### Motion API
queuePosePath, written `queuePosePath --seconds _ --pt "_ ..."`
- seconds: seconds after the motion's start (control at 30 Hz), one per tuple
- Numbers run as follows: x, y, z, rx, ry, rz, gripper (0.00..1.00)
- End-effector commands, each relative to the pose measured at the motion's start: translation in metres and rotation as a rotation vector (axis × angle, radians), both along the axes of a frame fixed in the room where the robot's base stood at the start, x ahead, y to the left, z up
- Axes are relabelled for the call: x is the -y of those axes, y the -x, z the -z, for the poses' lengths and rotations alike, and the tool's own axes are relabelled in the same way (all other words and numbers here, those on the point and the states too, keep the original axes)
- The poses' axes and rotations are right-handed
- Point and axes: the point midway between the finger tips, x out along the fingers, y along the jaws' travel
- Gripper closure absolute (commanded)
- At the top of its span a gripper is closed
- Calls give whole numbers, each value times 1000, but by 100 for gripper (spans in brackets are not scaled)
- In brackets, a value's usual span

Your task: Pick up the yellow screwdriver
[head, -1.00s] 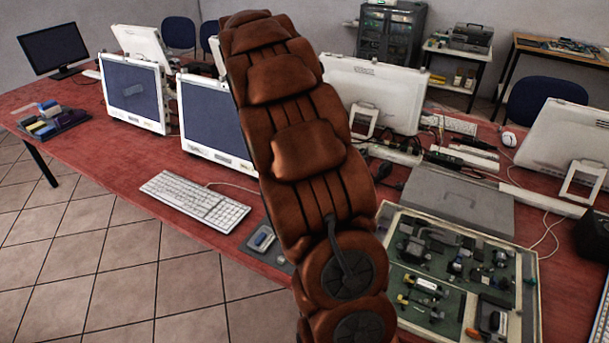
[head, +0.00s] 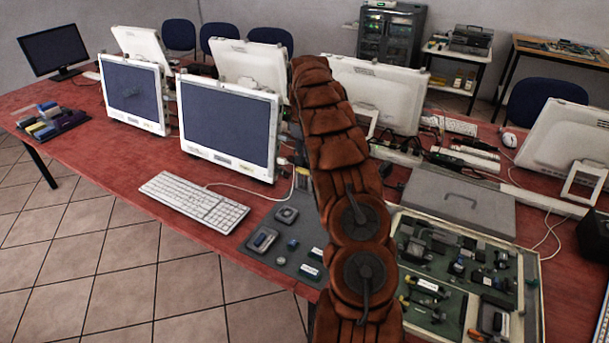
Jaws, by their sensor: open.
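I cannot make out a yellow screwdriver for certain. Small yellow parts (head: 407,300) show in the left half of the open tool case (head: 541,300), too small to name. My brown padded arm rises from the bottom edge through the middle of the head view and covers the table behind it and the left edge of the case. My gripper is not visible in the head view.
A grey closed case (head: 460,200) lies behind the tool case. A grey mat (head: 270,262) with small parts lies left of my arm. A white keyboard (head: 194,202) and monitors (head: 228,125) stand on the red table (head: 120,165). Its front left is clear.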

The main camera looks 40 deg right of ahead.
Motion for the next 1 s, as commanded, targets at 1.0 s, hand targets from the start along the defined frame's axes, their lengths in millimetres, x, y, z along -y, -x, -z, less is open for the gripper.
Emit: queuePosePath --seconds 1.0 --pt "6 1 76 1 -1 1 55"
